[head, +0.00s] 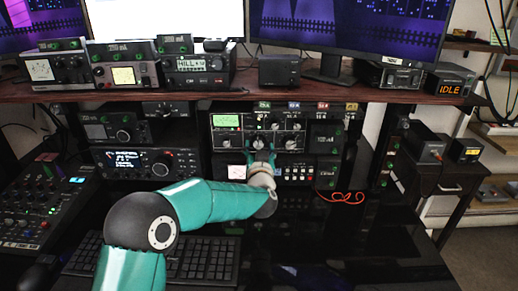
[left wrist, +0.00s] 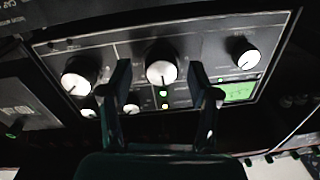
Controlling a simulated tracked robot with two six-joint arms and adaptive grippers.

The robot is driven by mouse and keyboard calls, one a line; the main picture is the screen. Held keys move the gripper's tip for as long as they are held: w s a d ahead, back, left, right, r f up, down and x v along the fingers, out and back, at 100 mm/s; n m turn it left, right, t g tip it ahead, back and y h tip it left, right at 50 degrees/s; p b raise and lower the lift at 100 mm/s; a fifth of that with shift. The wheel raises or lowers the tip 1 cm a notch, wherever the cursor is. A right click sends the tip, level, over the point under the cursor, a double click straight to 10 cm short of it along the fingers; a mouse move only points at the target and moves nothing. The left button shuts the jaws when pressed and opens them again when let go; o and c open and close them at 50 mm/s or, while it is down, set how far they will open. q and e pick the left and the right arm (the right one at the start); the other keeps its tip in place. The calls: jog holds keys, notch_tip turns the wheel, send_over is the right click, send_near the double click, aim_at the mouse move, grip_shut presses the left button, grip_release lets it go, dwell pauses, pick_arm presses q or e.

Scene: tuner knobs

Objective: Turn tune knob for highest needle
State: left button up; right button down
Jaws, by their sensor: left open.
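The tuner (head: 275,127) is a dark panel in the rack under the shelf. Its lit green meter (head: 227,121) is at its left; the needle is too small to read. In the left wrist view the panel is turned around, with the green meter (left wrist: 240,91) at the right. A row of white-faced knobs shows there: a left knob (left wrist: 78,77), a middle knob (left wrist: 162,66) and a right knob (left wrist: 243,54). My left gripper (head: 261,157) is at the panel's middle. Its open fingers (left wrist: 161,80) stand on either side of the middle knob, with gaps visible. My right gripper is out of view.
A red cable (head: 341,197) lies on the dark desk to the right of the rack. A keyboard (head: 205,258) lies below my left arm, and a mixer (head: 40,212) stands at the left. The shelf (head: 180,92) with more radios overhangs the tuner. The desk at the right is mostly clear.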

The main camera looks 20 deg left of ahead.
pick_arm(q)
jog(key=c, duration=1.2)
jog(key=shift+o, duration=0.2)
jog(key=shift+r+m+p, duration=0.2)
jog(key=shift+m+p, duration=0.8)
jog(key=shift+p, duration=0.05)
jog(key=shift+f+m+p, duration=0.2)
jog(key=shift+m+p, duration=0.15)
jog(key=shift+m, duration=0.75)
jog(key=o, duration=1.2)
jog(key=shift+c, duration=0.2)
